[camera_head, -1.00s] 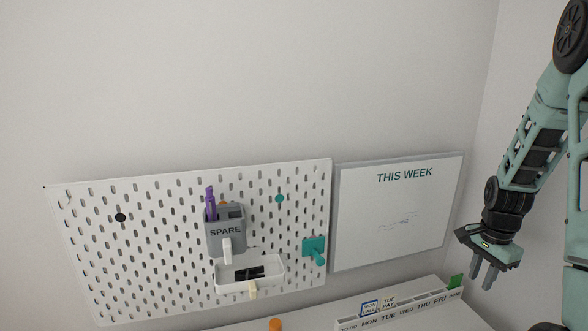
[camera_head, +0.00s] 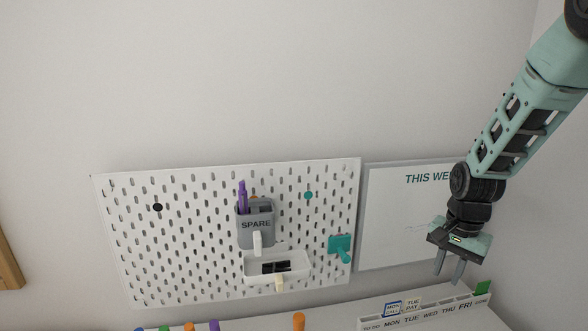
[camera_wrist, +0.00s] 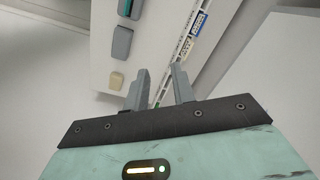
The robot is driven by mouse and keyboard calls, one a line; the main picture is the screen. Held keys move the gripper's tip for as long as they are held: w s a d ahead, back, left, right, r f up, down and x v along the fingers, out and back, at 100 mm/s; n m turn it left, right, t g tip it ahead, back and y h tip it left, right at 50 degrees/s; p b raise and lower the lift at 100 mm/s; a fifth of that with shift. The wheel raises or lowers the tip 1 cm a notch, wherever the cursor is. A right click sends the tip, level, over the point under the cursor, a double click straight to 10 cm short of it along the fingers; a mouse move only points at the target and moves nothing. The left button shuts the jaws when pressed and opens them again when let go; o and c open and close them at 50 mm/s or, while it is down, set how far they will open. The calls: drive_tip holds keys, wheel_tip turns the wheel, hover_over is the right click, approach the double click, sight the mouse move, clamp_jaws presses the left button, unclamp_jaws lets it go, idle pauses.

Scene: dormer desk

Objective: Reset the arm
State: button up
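My gripper (camera_head: 449,270) hangs from my arm at the right of the head view, fingers pointing down. It overlaps the right part of the whiteboard (camera_head: 395,220), which reads "THIS WE" before my arm hides the rest. The two grey fingers are apart with nothing between them. In the wrist view the fingers (camera_wrist: 160,88) also show a gap, and a weekday rack (camera_wrist: 187,45) lies beyond them.
A white pegboard (camera_head: 200,270) holds a grey "SPARE" cup (camera_head: 256,229) with purple pens, a white tray (camera_head: 290,270) and a teal peg holder (camera_head: 340,246). The weekday rack (camera_head: 420,315) stands below my gripper. The upper wall is bare.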

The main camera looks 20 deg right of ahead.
drive_tip(key=s+a+r+n, duration=0.25)
drive_tip(key=a+n, duration=0.25)
drive_tip(key=a, duration=0.6)
drive_tip(key=s+a+r+n, duration=0.1)
drive_tip(key=a+r+n, duration=0.3)
drive_tip(key=a, duration=0.7)
drive_tip(key=s+a+r+n, duration=0.1)
drive_tip(key=s+a+n, duration=1)
drive_tip(key=s, duration=0.2)
drive_tip(key=shift+a, duration=0.15)
